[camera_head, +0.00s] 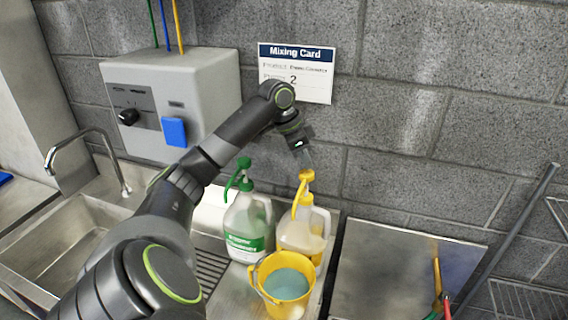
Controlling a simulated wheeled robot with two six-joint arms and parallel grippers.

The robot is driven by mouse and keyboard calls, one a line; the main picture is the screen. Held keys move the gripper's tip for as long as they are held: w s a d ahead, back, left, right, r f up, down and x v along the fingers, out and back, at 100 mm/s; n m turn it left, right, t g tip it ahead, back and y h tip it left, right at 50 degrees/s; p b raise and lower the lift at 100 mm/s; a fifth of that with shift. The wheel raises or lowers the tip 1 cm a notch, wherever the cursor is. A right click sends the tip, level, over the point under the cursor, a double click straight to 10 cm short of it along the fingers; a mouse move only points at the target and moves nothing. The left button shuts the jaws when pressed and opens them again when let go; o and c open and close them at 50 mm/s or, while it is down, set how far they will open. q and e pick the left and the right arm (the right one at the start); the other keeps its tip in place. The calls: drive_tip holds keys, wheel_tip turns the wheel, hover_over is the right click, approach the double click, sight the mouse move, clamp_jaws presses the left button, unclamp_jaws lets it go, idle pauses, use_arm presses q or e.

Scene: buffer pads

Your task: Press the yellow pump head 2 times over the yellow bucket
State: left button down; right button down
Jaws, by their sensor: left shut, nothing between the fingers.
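The yellow pump head (305,180) sits on a jug (301,233) of pale liquid, its spout pointing down toward the bucket. The yellow bucket (262,277) stands just in front of the jug and shows a blue-grey inside. My left gripper (308,164) is shut and empty, directly above the yellow pump head. Its fingertips are at or very near the pump top; I cannot tell if they touch. My right gripper is not in view.
A jug with a green pump (246,226) stands left of the yellow-pump jug. A sink (50,240) with a tap lies at the left. A Mixing Card (297,72) showing 2 hangs on the wall. A metal panel (390,270) is at the right.

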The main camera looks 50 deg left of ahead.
sight(305, 173)
use_arm(q)
drive_tip(key=shift+f, duration=0.15)
drive_tip(key=shift+f+b, duration=0.7)
drive_tip(key=shift+f, duration=1.4)
wheel_tip(305, 173, up, 3)
drive_tip(key=p, duration=0.2)
drive_tip(key=shift+f+p, duration=0.15)
drive_tip(key=shift+p, duration=0.15)
drive_tip(key=shift+r, duration=0.85)
drive_tip(key=shift+f+b, duration=0.1)
drive_tip(key=shift+b, duration=0.2)
